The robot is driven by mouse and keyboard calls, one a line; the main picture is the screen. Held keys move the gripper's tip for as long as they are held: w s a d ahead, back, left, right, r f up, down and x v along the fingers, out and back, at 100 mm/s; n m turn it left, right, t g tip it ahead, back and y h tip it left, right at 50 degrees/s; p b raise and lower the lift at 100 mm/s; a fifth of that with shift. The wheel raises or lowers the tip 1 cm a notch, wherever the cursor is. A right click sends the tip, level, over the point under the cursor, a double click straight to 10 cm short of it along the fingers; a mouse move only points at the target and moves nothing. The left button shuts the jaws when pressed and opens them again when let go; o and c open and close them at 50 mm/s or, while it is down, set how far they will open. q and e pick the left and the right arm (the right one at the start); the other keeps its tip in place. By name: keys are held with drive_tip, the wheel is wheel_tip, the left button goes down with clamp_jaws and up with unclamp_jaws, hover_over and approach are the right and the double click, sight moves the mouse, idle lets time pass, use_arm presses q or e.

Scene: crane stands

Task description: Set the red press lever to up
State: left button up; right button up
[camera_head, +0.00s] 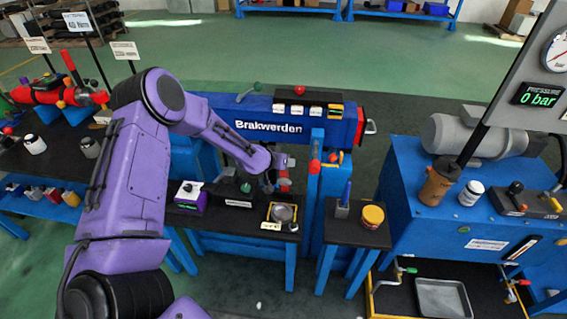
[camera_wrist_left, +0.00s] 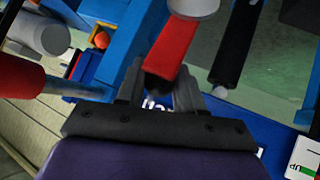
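A red bar-shaped lever (camera_wrist_left: 172,48) runs away from my left gripper (camera_wrist_left: 158,80) in the left wrist view, with a pale grey rounded piece at its far end. I take it for the press lever. The gripper's two dark fingers stand apart, one on each side of the bar's near end. I cannot tell whether they touch it. In the head view my left gripper (camera_head: 272,181) is in front of the blue machine marked "Brakwerden" (camera_head: 310,127), largely hidden by its own wrist. My right gripper is not in view.
A white label reading "UP" (camera_wrist_left: 304,160) shows at the lower right of the wrist view. A black bar (camera_wrist_left: 236,45) stands right of the red one. Below the arm, a dark table (camera_head: 236,216) holds small items. A blue pump bench (camera_head: 425,205) stands to the right.

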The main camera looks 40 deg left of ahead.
use_arm(q)
drive_tip(key=shift+o, duration=1.2)
drive_tip(key=shift+w, duration=0.1)
drive_tip(key=shift+s+r, duration=0.25)
drive_tip(key=v, duration=0.9)
drive_tip(key=shift+s+r, duration=0.2)
drive_tip(key=shift+s, duration=0.15)
